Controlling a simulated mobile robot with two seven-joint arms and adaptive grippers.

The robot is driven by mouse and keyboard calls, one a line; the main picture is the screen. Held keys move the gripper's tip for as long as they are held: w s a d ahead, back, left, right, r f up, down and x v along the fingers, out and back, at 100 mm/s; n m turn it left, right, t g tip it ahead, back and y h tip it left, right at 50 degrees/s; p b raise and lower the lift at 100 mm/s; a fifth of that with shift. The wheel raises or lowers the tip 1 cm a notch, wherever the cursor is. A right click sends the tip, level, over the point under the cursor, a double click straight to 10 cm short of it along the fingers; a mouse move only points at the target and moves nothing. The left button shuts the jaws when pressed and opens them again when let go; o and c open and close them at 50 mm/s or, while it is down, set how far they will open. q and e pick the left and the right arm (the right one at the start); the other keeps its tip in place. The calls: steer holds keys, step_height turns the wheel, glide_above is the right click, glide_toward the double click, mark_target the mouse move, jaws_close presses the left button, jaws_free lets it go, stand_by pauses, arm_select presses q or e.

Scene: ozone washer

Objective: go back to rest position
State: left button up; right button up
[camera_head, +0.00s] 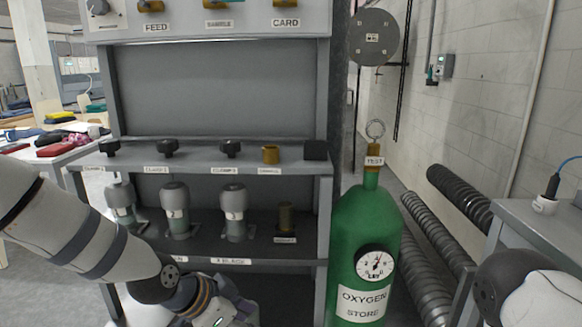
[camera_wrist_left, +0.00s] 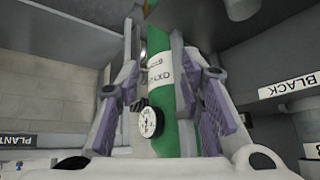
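My left arm (camera_head: 90,235) comes in from the left in the head view and reaches down in front of the grey rack; its fingers are below the picture edge there. In the left wrist view my left gripper (camera_wrist_left: 158,75) has its two purple-padded fingers apart, with nothing held between them. The green oxygen cylinder (camera_head: 360,232) shows behind the gap between the fingers, upside down in the wrist view (camera_wrist_left: 162,140), and looks clear of them. A white and dark rounded part at the bottom right seems to be my right arm; its gripper is not in view.
The grey rack (camera_head: 215,155) stands in front, with black knobs, a brass piece (camera_head: 270,154) and several grey-white fittings (camera_head: 175,208) on its shelves. Ribbed dark hoses (camera_head: 425,245) lie right of the cylinder. A grey table (camera_head: 535,225) stands at the right.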

arm_select(q)
steer(key=s+a+f+n+g+y, duration=0.1)
steer(key=s+a+f+n+g, duration=0.25)
steer(key=s+f, duration=0.95)
steer(key=s+a+f+n+g+y, duration=0.1)
steer(key=s+a+n, duration=0.1)
steer(key=s, duration=0.7)
steer(key=s+a+f+n+g+y, duration=0.1)
steer(key=s+a+f+n+y, duration=0.1)
steer(key=s+a, duration=0.3)
steer(key=s+a+f+n+g+y, duration=0.1)
steer(key=s+a+n, duration=0.2)
steer(key=s, duration=1.1)
steer(key=shift+a+f+n+y, duration=0.25)
steer(key=shift+a+n+y, duration=0.1)
steer(key=shift+n, duration=0.1)
